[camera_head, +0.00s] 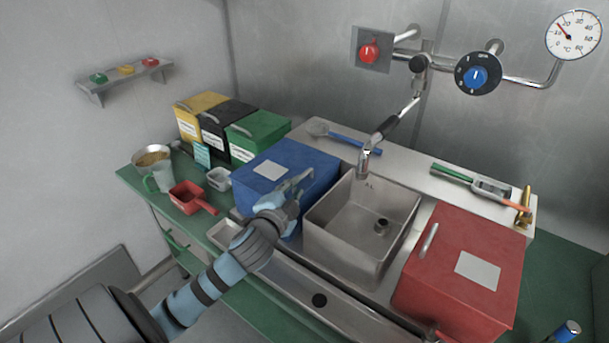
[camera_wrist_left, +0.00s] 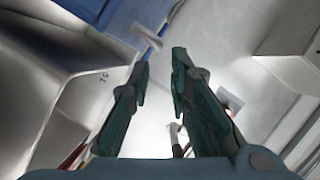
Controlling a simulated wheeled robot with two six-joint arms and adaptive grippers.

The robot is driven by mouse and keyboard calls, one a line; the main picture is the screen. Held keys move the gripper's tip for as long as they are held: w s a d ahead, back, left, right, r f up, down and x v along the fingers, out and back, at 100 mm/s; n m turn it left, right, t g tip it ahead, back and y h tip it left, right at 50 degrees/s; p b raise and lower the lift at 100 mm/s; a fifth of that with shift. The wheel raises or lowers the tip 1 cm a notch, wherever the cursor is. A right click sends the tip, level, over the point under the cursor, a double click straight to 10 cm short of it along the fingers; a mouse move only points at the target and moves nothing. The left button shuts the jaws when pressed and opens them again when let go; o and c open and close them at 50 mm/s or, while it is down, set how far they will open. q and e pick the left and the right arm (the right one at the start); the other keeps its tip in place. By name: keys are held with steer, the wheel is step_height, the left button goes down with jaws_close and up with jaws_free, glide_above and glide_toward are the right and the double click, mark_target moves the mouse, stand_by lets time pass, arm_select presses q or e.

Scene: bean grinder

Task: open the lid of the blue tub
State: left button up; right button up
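The blue tub (camera_head: 300,156) stands just left of the sink. Its blue lid lies flat and closed, with a pale label (camera_head: 269,170) on top. My left gripper (camera_head: 297,184) is at the tub's front right side, by the lid's edge, and covers part of that side. In the left wrist view its two fingers (camera_wrist_left: 160,62) are apart with nothing clearly between them. Blue of the tub (camera_wrist_left: 85,8) shows at the top left there, with a short grey bar (camera_wrist_left: 147,36), perhaps the handle, just beyond the fingertips. My right gripper is not in view.
A metal sink (camera_head: 345,257) and tap (camera_head: 366,160) are right of the tub. A red tub (camera_head: 505,262) stands farther right. Green (camera_head: 258,127), black and yellow tubs are behind. A red scoop (camera_head: 187,197) and a mug (camera_head: 160,178) stand left.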

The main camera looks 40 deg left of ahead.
mark_target(303, 176)
arm_select(q)
steer(key=x, duration=0.9)
steer(key=shift+w+f+b, duration=0.15)
steer(key=shift+w+b, duration=0.15)
steer(key=shift+b, duration=0.1)
steer(key=shift+c, duration=0.6)
jaws_close()
